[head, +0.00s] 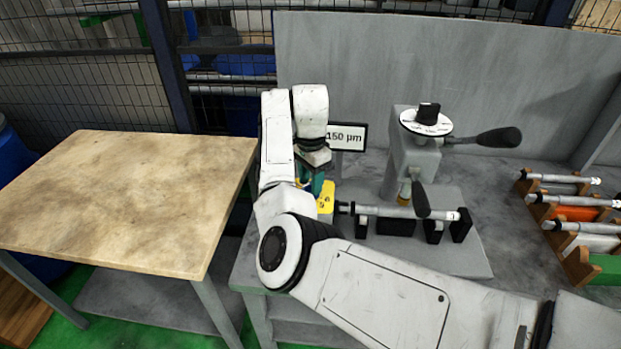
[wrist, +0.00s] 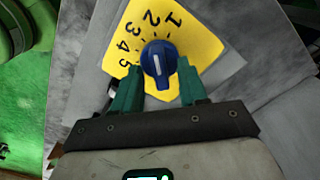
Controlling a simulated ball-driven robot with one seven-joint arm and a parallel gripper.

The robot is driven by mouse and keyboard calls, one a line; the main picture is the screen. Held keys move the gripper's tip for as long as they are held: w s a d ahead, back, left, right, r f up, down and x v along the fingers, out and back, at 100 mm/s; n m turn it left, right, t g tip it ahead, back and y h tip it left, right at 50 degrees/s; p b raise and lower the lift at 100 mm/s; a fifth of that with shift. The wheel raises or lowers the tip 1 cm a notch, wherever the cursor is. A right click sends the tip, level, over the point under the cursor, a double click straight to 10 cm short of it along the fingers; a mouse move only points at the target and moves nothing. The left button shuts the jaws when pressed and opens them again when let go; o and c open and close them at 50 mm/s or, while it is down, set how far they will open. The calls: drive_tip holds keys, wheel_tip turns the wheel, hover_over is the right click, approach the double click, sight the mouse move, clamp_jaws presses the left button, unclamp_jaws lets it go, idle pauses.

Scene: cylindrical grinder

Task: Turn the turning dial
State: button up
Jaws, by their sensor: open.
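The turning dial is a blue knob (wrist: 159,59) with a white pointer line, in the wrist view. It sits on a yellow plate (wrist: 190,38) marked with black numbers 1 to 5. My gripper (wrist: 157,78) has its two green fingers apart, one on each side of the knob's lower part. I cannot tell whether the fingers touch it. In the head view my gripper (head: 314,184) points down at the yellow plate (head: 326,197), and the knob is hidden behind it. A sign (head: 347,137) behind reads "150 µm".
Right of my gripper, a metal shaft (head: 385,211) lies on supports. Behind it stands a grey grinder head (head: 412,160) with a white disc (head: 425,122) and black-handled lever (head: 490,138). A rack (head: 575,262) holds several shafts at right. A bare wooden table (head: 120,195) stands left.

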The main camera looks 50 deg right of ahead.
drive_tip(key=shift+c, duration=0.2)
clamp_jaws()
drive_tip(key=shift+r+p, duration=0.1)
drive_tip(key=shift+p, duration=0.25)
drive_tip(key=shift+r+n+p, duration=0.1)
drive_tip(key=shift+n+p, duration=0.75)
drive_tip(key=shift+n, duration=0.15)
drive_tip(key=shift+n+p, duration=1.4)
drive_tip(key=shift+n, duration=0.4)
drive_tip(key=shift+w, duration=0.1)
drive_tip(key=shift+o, duration=0.2)
unclamp_jaws()
drive_tip(key=shift+f, duration=0.2)
